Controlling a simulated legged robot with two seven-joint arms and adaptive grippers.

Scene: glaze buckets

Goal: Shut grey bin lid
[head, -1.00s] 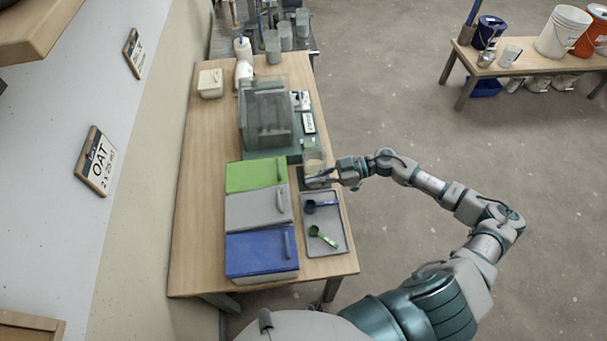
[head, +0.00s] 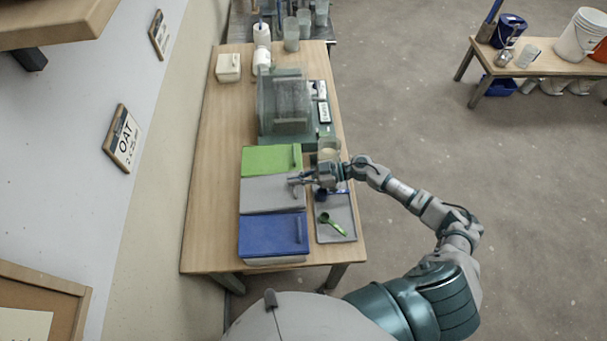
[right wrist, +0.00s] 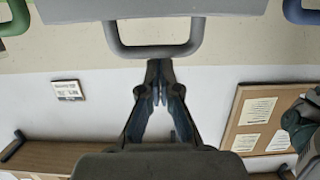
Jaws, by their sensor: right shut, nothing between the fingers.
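The grey bin (head: 268,202) stands on the table between a green-lidded bin (head: 265,160) and a blue-lidded bin (head: 268,235). From above, its grey lid (head: 262,188) looks about as flat as its neighbours; I cannot tell whether a gap is left under it. My left gripper is not in view.
A grey tray (head: 346,229) with a green scoop (head: 331,224) and a blue scoop lies right of the bins. A cup (head: 328,150) stands close beside my right gripper. A clear-walled box (head: 284,103) is behind the bins. Bare table lies to their left.

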